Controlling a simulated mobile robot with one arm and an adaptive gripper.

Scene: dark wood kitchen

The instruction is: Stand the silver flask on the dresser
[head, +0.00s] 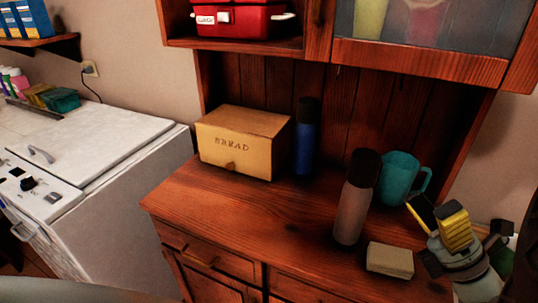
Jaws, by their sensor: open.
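The silver flask (350,213) has a dull grey-silver body and a dark cap. It stands upright on the wooden dresser top (222,208), towards the front and right of the middle. My gripper (437,213), with yellow pads, is at the right of the head view. It is open with nothing between its fingers. It is to the right of the flask and apart from it.
A teal mug (400,176) stands just behind and right of the flask. A small beige block (390,260) lies in front of my gripper. A blue flask (305,145) and a bread box (240,142) stand further back. The dresser's front left is clear.

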